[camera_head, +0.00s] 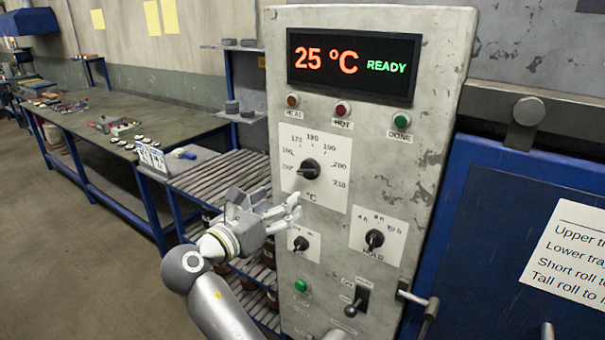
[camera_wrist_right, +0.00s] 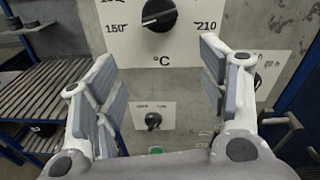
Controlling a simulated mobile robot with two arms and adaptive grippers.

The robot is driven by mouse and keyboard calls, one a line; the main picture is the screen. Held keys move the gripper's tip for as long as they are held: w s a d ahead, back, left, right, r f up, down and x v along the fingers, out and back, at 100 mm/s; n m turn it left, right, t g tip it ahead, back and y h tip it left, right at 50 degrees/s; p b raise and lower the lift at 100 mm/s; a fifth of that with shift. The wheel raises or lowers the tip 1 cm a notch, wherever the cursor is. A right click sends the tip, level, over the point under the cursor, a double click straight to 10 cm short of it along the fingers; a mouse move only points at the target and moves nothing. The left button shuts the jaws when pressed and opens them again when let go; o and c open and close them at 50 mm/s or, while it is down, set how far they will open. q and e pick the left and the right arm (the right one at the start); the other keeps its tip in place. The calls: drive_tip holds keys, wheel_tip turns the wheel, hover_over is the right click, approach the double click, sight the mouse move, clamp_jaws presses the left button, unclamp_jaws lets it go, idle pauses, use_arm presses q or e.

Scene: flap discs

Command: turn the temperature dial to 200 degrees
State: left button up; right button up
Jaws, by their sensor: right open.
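The temperature dial (camera_head: 308,168) is a black knob on a white scale plate (camera_head: 330,190) marked °C, on the worn grey control panel (camera_head: 440,40). Its exact setting is hard to read. The display (camera_head: 352,66) above reads 25 °C and READY. My right gripper (camera_head: 270,205) is open and empty, just below and left of the dial, apart from it. In the right wrist view the dial (camera_wrist_right: 159,14) shows at the top edge, partly cut off, beyond and above the open fingers (camera_wrist_right: 160,68).
Below the dial are a small knob (camera_head: 301,243), a HOLD knob (camera_head: 374,239), a green button (camera_head: 301,286) and a switch (camera_head: 357,300). A roller rack (camera_head: 220,178) and workbench (camera_head: 130,135) stand left. A blue door (camera_head: 500,220) with a handle is at right.

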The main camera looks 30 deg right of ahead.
sight(304, 173)
drive_tip(key=shift+n+h, duration=0.4)
drive_tip(key=w+d+r+p, duration=0.1)
drive_tip(key=d, duration=0.1)
drive_tip(key=w+d+p, duration=0.1)
drive_tip(key=d, duration=0.2)
drive_tip(key=w+d+r+p, duration=0.1)
drive_tip(key=d+p, duration=0.1)
drive_tip(key=d, duration=0.1)
drive_tip(key=shift+w+d+r, duration=0.15)
drive_tip(key=shift+w+r, duration=0.2)
drive_tip(key=shift+w+d+f, duration=0.15)
drive_tip(key=shift+w+d, duration=0.15)
drive_tip(key=shift+d, duration=0.35)
drive_tip(key=shift+c, duration=0.3)
drive_tip(key=c, duration=1)
